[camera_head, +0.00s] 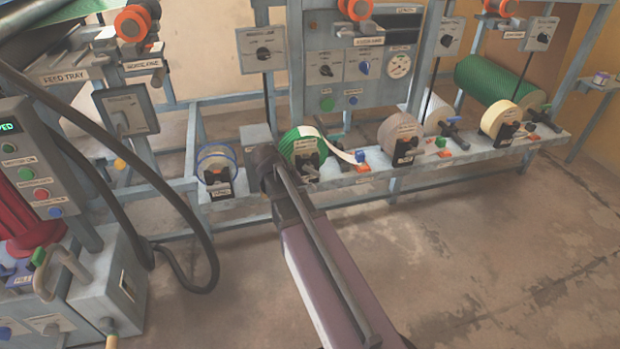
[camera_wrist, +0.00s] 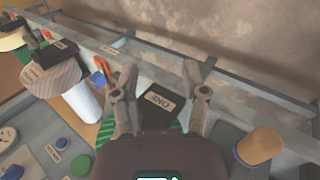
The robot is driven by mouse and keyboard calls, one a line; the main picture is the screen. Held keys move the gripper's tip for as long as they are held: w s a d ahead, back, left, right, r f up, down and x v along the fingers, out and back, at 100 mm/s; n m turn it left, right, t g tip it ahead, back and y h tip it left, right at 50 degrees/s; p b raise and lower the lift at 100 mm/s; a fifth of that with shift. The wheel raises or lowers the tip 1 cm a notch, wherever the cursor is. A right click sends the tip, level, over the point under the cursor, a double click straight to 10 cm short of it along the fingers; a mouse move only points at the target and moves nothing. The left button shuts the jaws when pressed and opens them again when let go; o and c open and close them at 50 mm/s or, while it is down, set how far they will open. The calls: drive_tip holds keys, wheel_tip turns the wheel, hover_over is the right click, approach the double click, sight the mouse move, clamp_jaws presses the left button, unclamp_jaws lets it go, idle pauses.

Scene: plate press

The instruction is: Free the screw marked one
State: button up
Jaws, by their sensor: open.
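A black block with a label reading ONE (camera_wrist: 160,101) shows upside down in the wrist view. My gripper (camera_wrist: 163,78) is open, with one finger on each side of this block and nothing held between the fingertips. Whether a finger touches it cannot be told. A separate screw head cannot be made out there. Parts of a green striped roll (camera_wrist: 108,132) show beside and below the block. In the head view the green roll (camera_head: 288,143) sits on the frame's low rail with a black holder (camera_head: 305,152); its label is too small to read.
A blue-rimmed roll (camera_head: 215,157) stands left of the green one, and a grey roll (camera_head: 401,132) and a cream roll (camera_head: 499,117) stand right. A control panel (camera_head: 362,62) rises behind. A black hose (camera_head: 190,215) hangs at the left. The floor (camera_head: 500,240) in front is clear.

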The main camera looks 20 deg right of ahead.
drive_tip(key=s+a+r+y+p, duration=0.3)
drive_tip(key=s+a+p, duration=0.1)
drive_tip(key=a, duration=0.2)
drive_tip(key=s+a+r+n+t+y+p, duration=0.1)
drive_tip(key=s+a+r+y+p, duration=0.2)
drive_tip(key=s+a+y+p, duration=0.1)
drive_tip(key=shift+s+a+r, duration=0.25)
drive_tip(key=shift+s+a, duration=0.55)
drive_tip(key=shift+a, duration=0.35)
drive_tip(key=shift+d, duration=0.15)
